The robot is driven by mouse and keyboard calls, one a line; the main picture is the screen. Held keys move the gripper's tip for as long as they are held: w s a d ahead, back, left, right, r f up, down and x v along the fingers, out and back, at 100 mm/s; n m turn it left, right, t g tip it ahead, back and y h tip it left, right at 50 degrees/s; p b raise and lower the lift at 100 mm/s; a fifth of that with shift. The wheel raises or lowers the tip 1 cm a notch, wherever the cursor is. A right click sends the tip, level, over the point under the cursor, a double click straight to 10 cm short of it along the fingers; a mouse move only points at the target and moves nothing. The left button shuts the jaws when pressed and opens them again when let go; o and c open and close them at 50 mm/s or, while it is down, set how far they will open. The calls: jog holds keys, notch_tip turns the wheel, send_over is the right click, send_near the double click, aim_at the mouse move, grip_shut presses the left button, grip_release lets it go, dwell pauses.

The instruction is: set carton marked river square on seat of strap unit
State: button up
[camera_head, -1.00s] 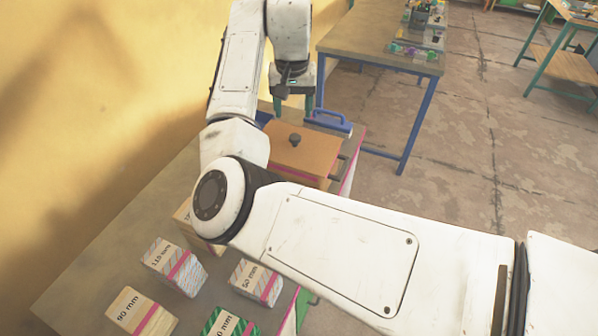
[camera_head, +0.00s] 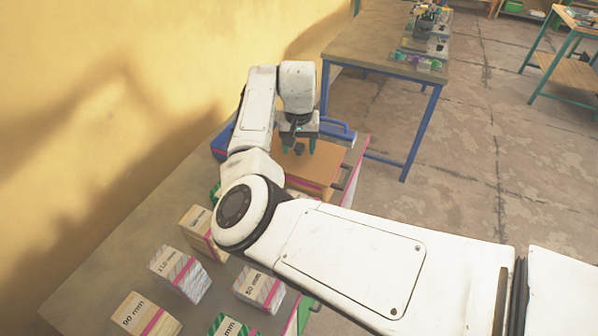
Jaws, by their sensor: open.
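A blue handled part (camera_head: 337,130) stands behind the tan plate. My arm hides the middle of the bench (camera_head: 120,250). A yellow wall runs along the left. Another table (camera_head: 375,45) with small items stands beyond, with open floor at right.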

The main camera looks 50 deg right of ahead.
jog(key=shift+c, duration=0.3)
grip_shut()
dwell(0.4)
